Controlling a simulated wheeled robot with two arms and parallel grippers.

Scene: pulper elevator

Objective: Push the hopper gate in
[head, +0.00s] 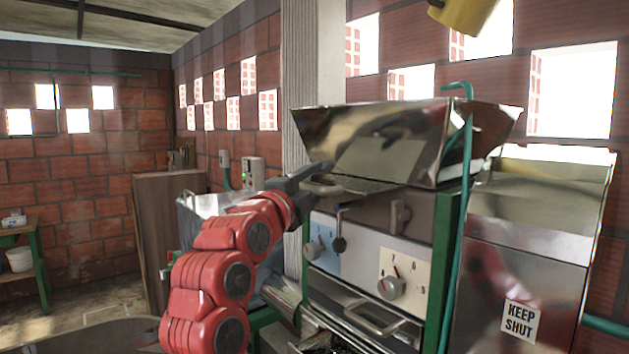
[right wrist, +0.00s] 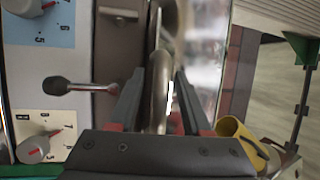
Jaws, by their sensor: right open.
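The steel hopper (head: 385,140) sits on top of the pulper. The hopper gate (head: 368,183) is a flat plate under the hopper's near side, with a rounded metal handle (head: 324,188) at its left end. My right gripper (head: 313,184) is at this handle. In the right wrist view, the open fingers of the right gripper (right wrist: 160,85) stand on either side of a curved metal bar (right wrist: 158,60), which looks like the gate handle. I cannot tell whether a finger touches it. My left gripper is in neither view.
Below the gate are a black-knobbed lever (head: 339,243), a dial (head: 391,287) and a front pull handle (head: 374,318). A teal pipe (head: 463,210) rises at the right, beside a steel chute marked KEEP SHUT (head: 519,319). A wooden panel (head: 160,225) stands at the left.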

